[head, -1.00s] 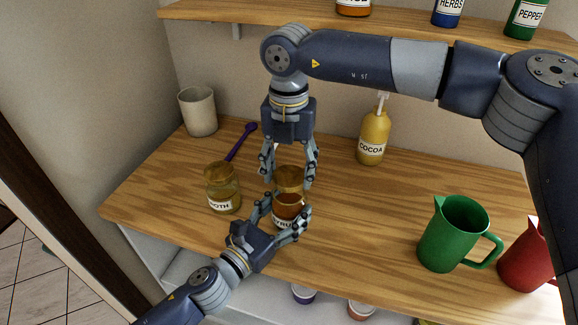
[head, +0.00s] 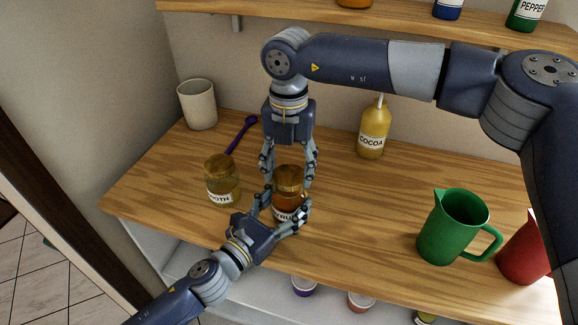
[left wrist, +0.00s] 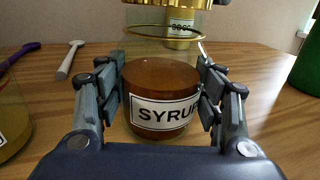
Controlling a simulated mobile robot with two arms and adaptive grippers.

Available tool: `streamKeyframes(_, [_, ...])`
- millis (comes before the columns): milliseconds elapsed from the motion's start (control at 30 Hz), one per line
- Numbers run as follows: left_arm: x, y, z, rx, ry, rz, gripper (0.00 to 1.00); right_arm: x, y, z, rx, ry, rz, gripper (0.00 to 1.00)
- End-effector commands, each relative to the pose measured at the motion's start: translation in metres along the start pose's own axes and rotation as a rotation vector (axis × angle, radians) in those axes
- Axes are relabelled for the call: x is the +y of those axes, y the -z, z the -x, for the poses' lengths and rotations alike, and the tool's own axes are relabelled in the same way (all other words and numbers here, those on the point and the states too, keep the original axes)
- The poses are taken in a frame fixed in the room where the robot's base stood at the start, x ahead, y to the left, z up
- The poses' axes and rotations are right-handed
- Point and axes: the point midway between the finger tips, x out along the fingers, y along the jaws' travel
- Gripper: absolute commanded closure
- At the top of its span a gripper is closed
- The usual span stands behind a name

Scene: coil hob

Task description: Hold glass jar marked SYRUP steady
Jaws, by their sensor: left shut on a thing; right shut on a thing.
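My right gripper (head: 289,182) comes down from above and is shut on the lid.
A second jar (head: 221,183), its label partly readable, stands close on the left. A COCOA bottle (head: 373,130) is behind right; a green jug (head: 452,228) and red jug (head: 525,252) stand right.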

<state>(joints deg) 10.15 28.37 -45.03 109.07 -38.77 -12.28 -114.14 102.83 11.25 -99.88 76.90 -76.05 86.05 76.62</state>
Motion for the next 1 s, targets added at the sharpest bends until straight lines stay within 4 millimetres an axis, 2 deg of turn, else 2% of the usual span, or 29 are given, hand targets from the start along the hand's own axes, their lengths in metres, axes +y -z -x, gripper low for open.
streamKeyframes(567, [0.000, 0.001, 0.000, 0.001, 0.000, 0.002, 0.81, 0.000, 0.000, -0.012, 0.001, 0.001, 0.000, 0.52])
streamKeyframes(600, [0.000, 0.001, 0.000, 0.001, 0.000, 0.002, 1.00, 0.000, 0.000, -0.011, 0.000, 0.001, -0.001, 0.52])
streamKeyframes(667, [0.000, 0.001, 0.000, 0.001, 0.000, 0.002, 1.00, 0.000, 0.000, -0.011, 0.000, 0.001, -0.015, 0.52])
streamKeyframes(767, [0.000, 0.001, 0.000, 0.001, 0.000, 0.002, 1.00, 0.000, 0.000, -0.011, 0.000, 0.001, -0.092, 0.52])
streamKeyframes(1000, [0.000, 0.001, 0.000, 0.001, 0.000, 0.001, 1.00, -0.001, 0.000, -0.011, 0.001, 0.000, -0.494, 0.52])
